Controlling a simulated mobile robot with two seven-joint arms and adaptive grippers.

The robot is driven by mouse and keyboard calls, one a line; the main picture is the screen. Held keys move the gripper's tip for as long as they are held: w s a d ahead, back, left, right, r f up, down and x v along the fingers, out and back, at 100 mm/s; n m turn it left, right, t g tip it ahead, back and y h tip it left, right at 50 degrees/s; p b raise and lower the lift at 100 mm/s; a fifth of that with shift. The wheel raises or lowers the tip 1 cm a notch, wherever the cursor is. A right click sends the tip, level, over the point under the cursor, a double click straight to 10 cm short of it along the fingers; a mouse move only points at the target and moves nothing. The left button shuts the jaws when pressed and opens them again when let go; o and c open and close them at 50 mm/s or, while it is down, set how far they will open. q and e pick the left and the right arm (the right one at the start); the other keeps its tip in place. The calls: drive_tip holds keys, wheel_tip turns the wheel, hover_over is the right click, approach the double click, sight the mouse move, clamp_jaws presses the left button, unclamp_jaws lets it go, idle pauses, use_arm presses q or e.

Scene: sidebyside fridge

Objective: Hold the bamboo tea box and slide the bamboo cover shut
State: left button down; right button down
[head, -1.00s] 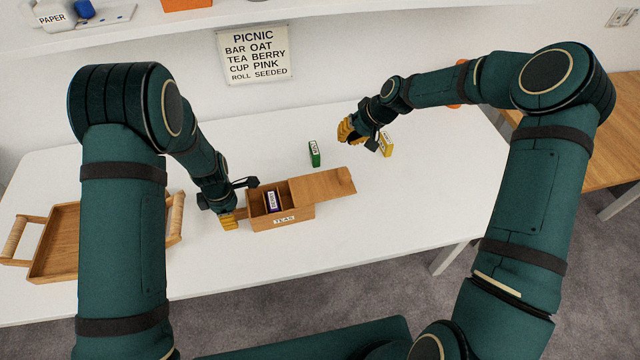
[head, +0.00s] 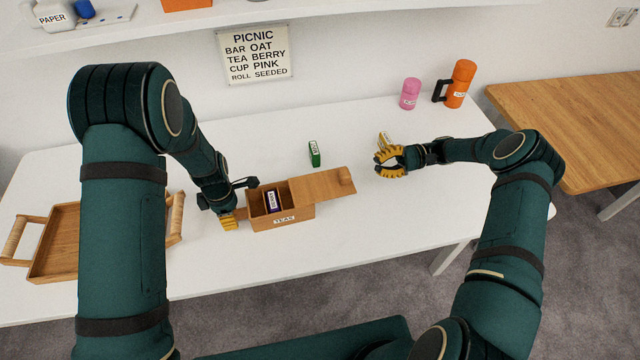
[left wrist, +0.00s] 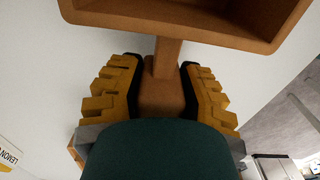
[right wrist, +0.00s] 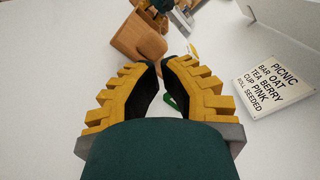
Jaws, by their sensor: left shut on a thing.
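The bamboo tea box (head: 262,222), labelled TEAS, stands on the white table with a purple packet (head: 271,201) inside. Its bamboo cover (head: 322,186) is slid out to the right, leaving the left part open; the cover also shows in the right wrist view (right wrist: 138,38). My left gripper (head: 229,222) is shut on a tab at the box's left end; the left wrist view shows this tab (left wrist: 166,60) between the fingers (left wrist: 163,90).
A green packet (head: 314,154) stands behind the cover. A yellow packet (head: 384,139) is just behind my right gripper. A pink cup (head: 410,94) and an orange flask (head: 459,84) stand at the back right. A wooden tray (head: 62,245) lies left.

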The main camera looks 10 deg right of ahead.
sight(339, 173)
use_arm(q)
drive_tip(key=shift+s, duration=0.1)
use_arm(e)
drive_tip(key=shift+s+a, duration=0.15)
drive_tip(key=shift+a, duration=2.45)
drive_tip(key=shift+a, duration=0.15)
drive_tip(key=shift+s+a, duration=0.2)
drive_tip(key=shift+a, duration=3.2)
drive_tip(key=shift+s+a, duration=0.2)
drive_tip(key=shift+a, duration=3.15)
use_arm(q)
drive_tip(key=shift+d, duration=0.1)
use_arm(e)
drive_tip(key=shift+w+d, duration=0.2)
drive_tip(key=shift+d, duration=2.85)
use_arm(q)
drive_tip(key=c, duration=0.6)
unclamp_jaws()
